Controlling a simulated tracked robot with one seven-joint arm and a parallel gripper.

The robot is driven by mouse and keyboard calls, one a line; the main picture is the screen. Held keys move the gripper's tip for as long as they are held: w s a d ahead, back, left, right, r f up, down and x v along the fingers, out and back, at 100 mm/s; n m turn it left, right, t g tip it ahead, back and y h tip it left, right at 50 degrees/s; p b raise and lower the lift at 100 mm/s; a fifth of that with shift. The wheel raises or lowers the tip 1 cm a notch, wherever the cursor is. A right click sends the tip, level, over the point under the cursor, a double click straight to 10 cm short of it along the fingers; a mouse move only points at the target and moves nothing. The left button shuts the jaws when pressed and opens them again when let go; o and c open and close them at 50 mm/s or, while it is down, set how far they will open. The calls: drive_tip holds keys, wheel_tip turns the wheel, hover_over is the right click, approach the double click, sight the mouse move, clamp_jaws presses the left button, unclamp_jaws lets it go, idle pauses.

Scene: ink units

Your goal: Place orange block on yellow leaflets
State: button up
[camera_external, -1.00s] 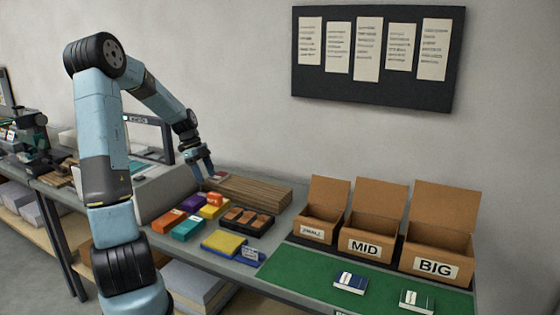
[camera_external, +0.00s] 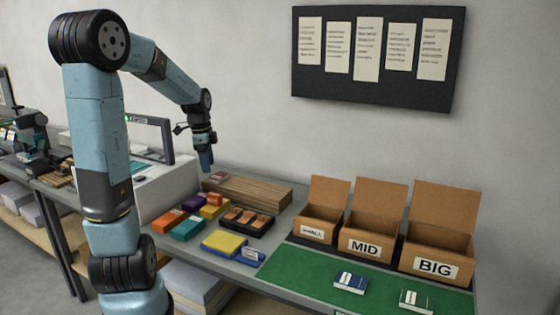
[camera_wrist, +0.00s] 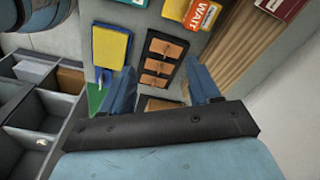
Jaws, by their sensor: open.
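A plain orange block (camera_external: 168,220) lies at the left of a group of coloured blocks on the bench. A smaller orange piece (camera_external: 214,198) rests on a yellow block (camera_external: 210,211); in the wrist view this orange piece (camera_wrist: 202,14) carries a white label reading "WAIT". The yellow leaflets (camera_external: 222,242) lie flat on a blue base near the bench's front edge, and also show in the wrist view (camera_wrist: 110,48). My gripper (camera_external: 206,163) is raised above the bench over the coloured items. In the wrist view its fingers (camera_wrist: 160,72) are apart with nothing held between them.
A black tray (camera_external: 262,231) with copper-orange pieces sits right of the leaflets. A stack of brown boards (camera_external: 250,191) lies behind. Three open cartons, one labelled MID (camera_external: 366,247), stand on the right beside a green mat (camera_external: 310,268) with two booklets.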

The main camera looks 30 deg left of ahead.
drive_tip(key=s+d+r+n+t, duration=0.2)
drive_tip(key=s+n, duration=0.4)
drive_tip(key=s, duration=0.3)
drive_tip(key=s+d+r+n+t+y, duration=0.1)
drive_tip(key=s+d+r+n+t, duration=0.2)
drive_tip(key=s, duration=0.7)
drive_tip(key=shift+s+d+r+n, duration=0.3)
drive_tip(key=shift+d+r+n, duration=0.9)
drive_tip(key=shift+r+n, duration=0.35)
